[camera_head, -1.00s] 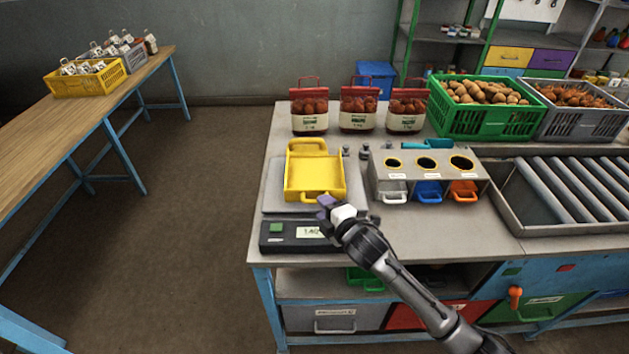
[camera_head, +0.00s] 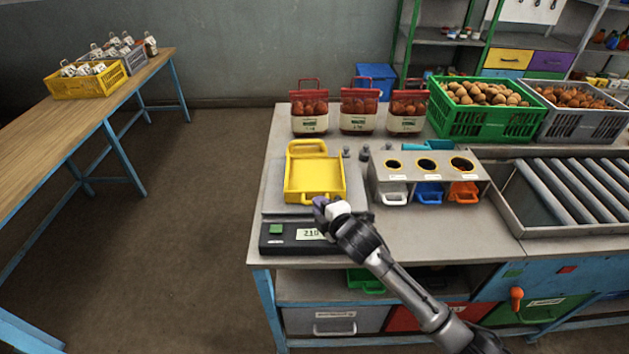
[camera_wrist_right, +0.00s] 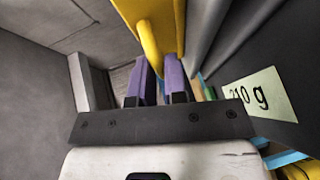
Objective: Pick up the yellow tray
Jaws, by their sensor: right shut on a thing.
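The yellow tray (camera_head: 314,175) sits on the scale (camera_head: 268,201) at the left end of the workbench, with one handle at the back and one at the front. My right gripper (camera_head: 322,205) is at the front handle. In the right wrist view its purple fingers (camera_wrist_right: 160,82) are shut on the yellow handle (camera_wrist_right: 150,45). The handle's grip is partly hidden by the fingers. The scale display (camera_wrist_right: 258,95) reads 210 g in the right wrist view. My left gripper is not in view.
Right of the tray stand small weights (camera_head: 364,152) and a metal holder (camera_head: 385,180) with white, blue and orange handled scoops. Three red sacks (camera_head: 358,108) stand behind. A green crate (camera_head: 480,123) of potatoes is at the back right, and a roller conveyor (camera_head: 570,195) lies to the right.

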